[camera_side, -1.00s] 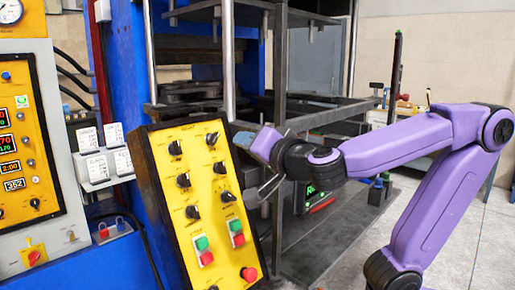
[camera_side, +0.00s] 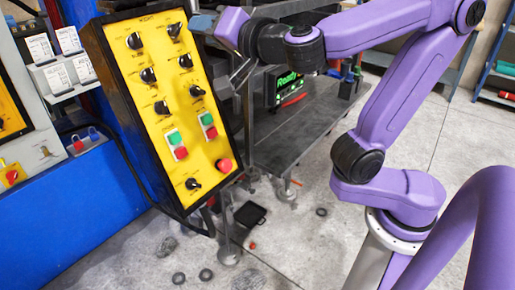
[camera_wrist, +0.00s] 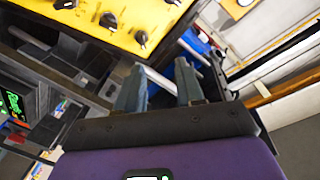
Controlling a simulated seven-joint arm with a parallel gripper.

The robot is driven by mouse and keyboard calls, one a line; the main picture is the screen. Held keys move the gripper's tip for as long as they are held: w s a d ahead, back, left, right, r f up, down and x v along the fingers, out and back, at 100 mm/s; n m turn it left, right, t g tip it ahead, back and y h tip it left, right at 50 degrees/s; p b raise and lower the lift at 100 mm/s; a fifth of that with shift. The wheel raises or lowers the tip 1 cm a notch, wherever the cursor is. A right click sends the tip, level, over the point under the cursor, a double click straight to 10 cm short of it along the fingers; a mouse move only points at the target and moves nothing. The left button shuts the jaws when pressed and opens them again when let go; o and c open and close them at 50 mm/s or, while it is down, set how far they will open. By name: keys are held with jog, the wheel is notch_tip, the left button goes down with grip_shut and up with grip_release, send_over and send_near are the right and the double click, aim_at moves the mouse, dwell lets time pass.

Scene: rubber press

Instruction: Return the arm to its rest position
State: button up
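My purple arm reaches in from the right in the side view. My gripper (camera_side: 242,74) is beside the right edge of the yellow control panel (camera_side: 196,125), with its fingers pointing down. In the wrist view my gripper (camera_wrist: 162,78) shows two grey fingers standing apart, with an empty gap between them. The yellow panel (camera_wrist: 88,22) fills the top left there, with black knobs. I cannot see the fingers touching the panel.
A dark display reading "Ready" (camera_side: 289,86) stands right of my gripper. A grey metal table (camera_side: 300,130) lies below it. Black rings (camera_side: 206,274) and a small dark tray (camera_side: 250,215) lie on the floor. A blue cabinet (camera_side: 70,215) stands left.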

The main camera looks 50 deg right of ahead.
jog(key=s+a+f+n+g+y, duration=0.2)
jog(key=a+f+n+g+y, duration=0.1)
jog(key=a+n+y, duration=0.7)
jog(key=s+f+n+g+y, duration=0.3)
jog(key=s+f+n+g, duration=0.3)
jog(key=s+f+g, duration=0.1)
jog(key=s+d+f+n+g+h, duration=0.3)
jog(key=s+d+f+h, duration=0.2)
jog(key=s+d+f, duration=0.2)
jog(key=s+d+f+n+g+h, duration=0.3)
jog(key=s+d+f, duration=0.4)
jog(key=d, duration=0.4)
jog(key=g+h, duration=0.1)
jog(key=h, duration=0.1)
jog(key=shift+d+f+h, duration=0.35)
jog(key=shift+f+h, duration=0.05)
